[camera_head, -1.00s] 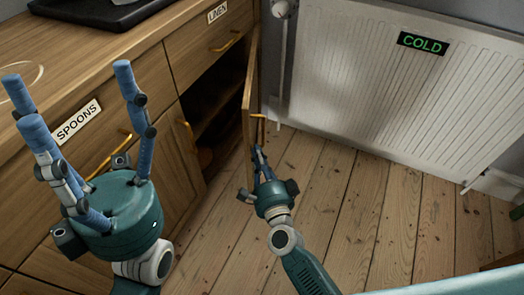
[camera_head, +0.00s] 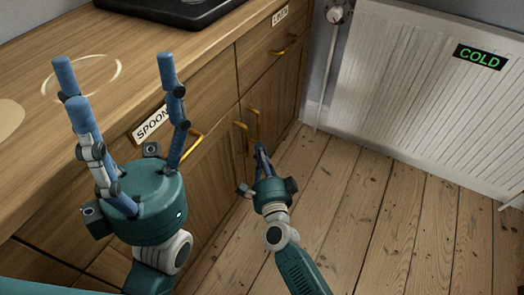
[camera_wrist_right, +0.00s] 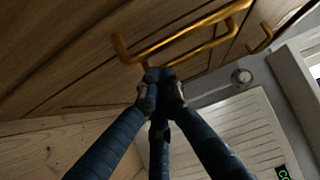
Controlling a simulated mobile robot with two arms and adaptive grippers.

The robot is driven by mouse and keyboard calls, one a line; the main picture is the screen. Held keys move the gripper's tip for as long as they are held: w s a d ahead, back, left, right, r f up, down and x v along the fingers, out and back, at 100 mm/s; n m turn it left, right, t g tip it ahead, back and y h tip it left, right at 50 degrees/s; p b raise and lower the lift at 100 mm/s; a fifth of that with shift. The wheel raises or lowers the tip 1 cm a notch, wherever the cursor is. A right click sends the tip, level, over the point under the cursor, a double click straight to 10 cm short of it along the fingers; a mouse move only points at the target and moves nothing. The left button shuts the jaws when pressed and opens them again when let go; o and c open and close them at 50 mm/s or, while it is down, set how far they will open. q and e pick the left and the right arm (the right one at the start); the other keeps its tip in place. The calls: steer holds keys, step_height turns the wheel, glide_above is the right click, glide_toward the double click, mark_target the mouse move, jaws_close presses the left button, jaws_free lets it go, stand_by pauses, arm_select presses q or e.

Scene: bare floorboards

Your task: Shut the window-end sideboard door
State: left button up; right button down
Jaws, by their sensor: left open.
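The sideboard door at the radiator end (camera_head: 277,103), below the LINEN drawer, looks flush with the wooden front; a slight gap cannot be ruled out. Its upright brass handle (camera_head: 255,123) stands beside the neighbouring door's handle (camera_head: 240,130). My right gripper (camera_head: 261,152) is at the door front, just below the handles. In the right wrist view its blue fingers (camera_wrist_right: 158,78) meet at the tips, close to the brass handles, and hold nothing visible; contact with the door is unclear. My left gripper (camera_head: 118,85) is open and empty above the floor, in front of the SPOONS drawer.
The SPOONS label (camera_head: 153,124) and a brass drawer handle are beside my left gripper. A black tray (camera_head: 175,8) lies on the worktop. A white radiator (camera_head: 410,90) with a COLD sign stands on the wall at right. The floorboards (camera_head: 350,210) are clear.

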steer(key=v, duration=1.2)
